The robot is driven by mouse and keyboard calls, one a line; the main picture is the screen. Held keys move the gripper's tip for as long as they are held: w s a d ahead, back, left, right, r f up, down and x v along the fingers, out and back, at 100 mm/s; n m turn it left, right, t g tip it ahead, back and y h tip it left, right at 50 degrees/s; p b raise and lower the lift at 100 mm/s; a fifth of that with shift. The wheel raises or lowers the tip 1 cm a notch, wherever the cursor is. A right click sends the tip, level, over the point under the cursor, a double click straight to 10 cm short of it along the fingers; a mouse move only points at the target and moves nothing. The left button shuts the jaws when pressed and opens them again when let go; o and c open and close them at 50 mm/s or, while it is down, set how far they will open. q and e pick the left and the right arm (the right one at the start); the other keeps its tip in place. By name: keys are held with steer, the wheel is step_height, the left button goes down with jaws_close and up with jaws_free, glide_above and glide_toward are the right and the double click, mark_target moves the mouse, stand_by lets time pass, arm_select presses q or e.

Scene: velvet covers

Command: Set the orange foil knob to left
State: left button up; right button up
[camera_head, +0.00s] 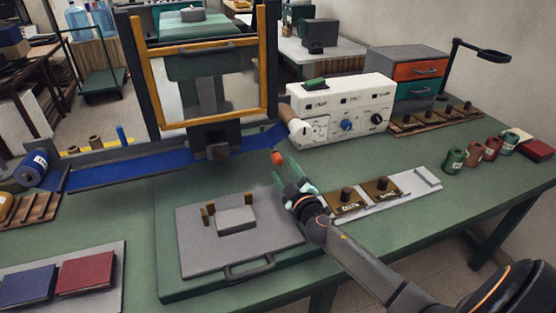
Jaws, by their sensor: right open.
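A small round orange-red knob (277,158) shows in the head view just beyond the fingertips of my right gripper (287,175). I cannot tell what the knob is mounted on, or which way it is set. My right gripper is open and empty, pointing away from me above the green table. A gap shows between its fingers and the knob, though depth is hard to judge. The white control box (340,110) behind carries a blue dial (346,124) and a black dial (377,118). My left gripper is not in view.
A grey plate (195,250) with a handle lies in front. A pale tray with stamped blocks (382,188) lies right of my gripper. Several spools (472,152) stand at right.

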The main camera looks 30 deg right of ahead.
mark_target(279, 162)
steer(key=shift+x, duration=2.55)
jaws_close()
